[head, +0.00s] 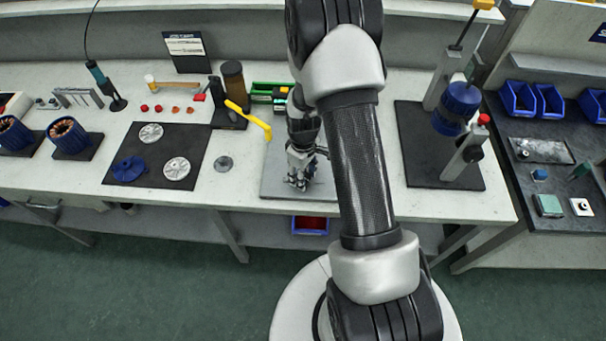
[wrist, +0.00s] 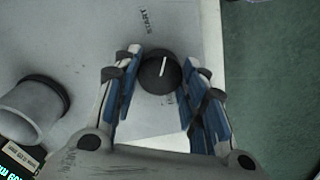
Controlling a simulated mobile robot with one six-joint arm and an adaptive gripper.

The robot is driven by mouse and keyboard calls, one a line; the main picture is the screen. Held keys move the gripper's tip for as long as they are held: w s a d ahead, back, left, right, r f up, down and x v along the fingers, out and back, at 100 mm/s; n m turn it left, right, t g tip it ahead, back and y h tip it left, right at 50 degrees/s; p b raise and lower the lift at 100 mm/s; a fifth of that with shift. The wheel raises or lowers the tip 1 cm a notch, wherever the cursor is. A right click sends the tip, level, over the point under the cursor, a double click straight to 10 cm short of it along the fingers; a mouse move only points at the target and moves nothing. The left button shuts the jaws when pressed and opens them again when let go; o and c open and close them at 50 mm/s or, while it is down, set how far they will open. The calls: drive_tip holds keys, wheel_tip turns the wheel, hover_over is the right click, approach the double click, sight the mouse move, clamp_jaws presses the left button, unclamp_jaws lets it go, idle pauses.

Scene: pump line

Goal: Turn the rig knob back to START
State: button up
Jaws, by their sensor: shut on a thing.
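The rig knob (wrist: 159,76) is round and black with a white pointer line. It sits on a pale grey panel (wrist: 85,38) in the wrist view. The pointer line points up the picture, leaning slightly right. The dark START mark (wrist: 145,20) is printed above the knob and a little left. My gripper (wrist: 164,64) is shut on the knob, with one blue-padded finger on each side. In the head view my gripper (head: 300,183) points down over the grey panel (head: 275,186), and the knob is hidden there.
A grey cylinder (wrist: 30,108) and a dark display (wrist: 18,160) are left of my fingers in the wrist view. A dark mat (head: 150,170) holds discs. A blue motor on a stand (head: 457,105) is at right.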

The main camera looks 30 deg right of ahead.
drive_tip(key=n, duration=0.5)
drive_tip(key=shift+n, duration=0.3)
idle(0.4)
drive_tip(key=o, duration=1.1)
drive_tip(key=shift+c, duration=0.2)
wheel_tip(320, 180, up, 12)
drive_tip(key=shift+r, duration=0.1)
